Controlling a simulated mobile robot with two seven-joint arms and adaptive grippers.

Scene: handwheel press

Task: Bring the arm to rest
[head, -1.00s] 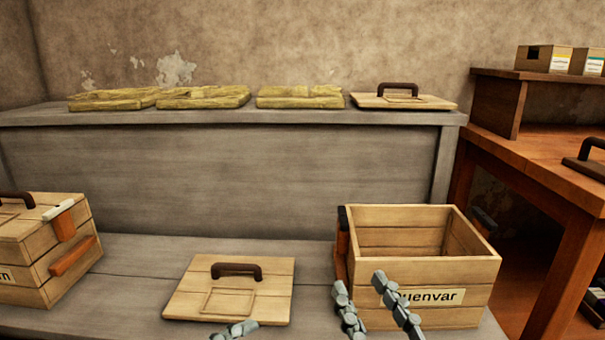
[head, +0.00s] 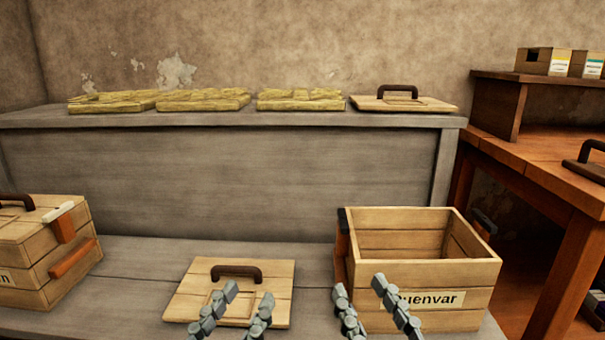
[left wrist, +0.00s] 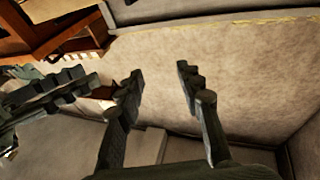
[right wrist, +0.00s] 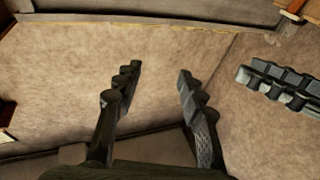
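My left gripper (head: 248,294) is at the bottom of the head view, in front of the loose wooden lid. Its two fingers are apart with nothing between them, as the left wrist view also shows (left wrist: 159,72). My right gripper (head: 360,286) is to its right, in front of the open Quenvar crate (head: 470,290) and overlapping part of its label. Its fingers are also apart and empty, as in the right wrist view (right wrist: 159,72). The rest of both arms is out of the head view.
The loose lid (head: 185,295) lies on the grey bench (head: 130,275). A lidded crate (head: 30,255) stands at the left. Several straw-coloured slabs (head: 203,100) and another lid (head: 430,103) lie on the raised shelf. A brown wooden table (head: 540,155) stands at the right.

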